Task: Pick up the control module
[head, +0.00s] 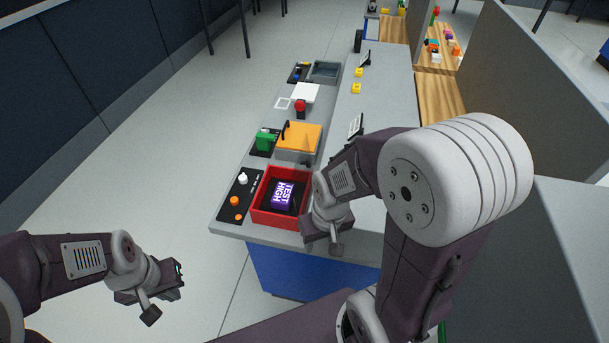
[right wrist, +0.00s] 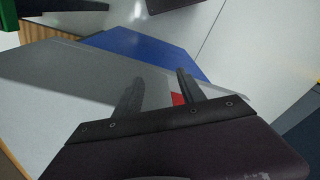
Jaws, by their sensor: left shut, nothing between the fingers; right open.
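A purple block (head: 287,194) with white "TEST HIGH" lettering lies in a red open tray (head: 262,216) at the near end of the grey bench. No label tells me whether it is the control module. My right gripper (head: 326,232) is by the tray's right side, over the bench. In the right wrist view my right gripper (right wrist: 160,88) is open and empty, with a small red patch by one finger. My left gripper (head: 178,272) is shut and empty, out over the floor left of the bench.
A black panel (head: 240,208) with orange and white knobs is left of the tray. Behind are a green part (head: 265,139), an orange-topped box (head: 300,137) and a red button (head: 300,105). A grey partition (head: 520,90) stands right. Floor at left is clear.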

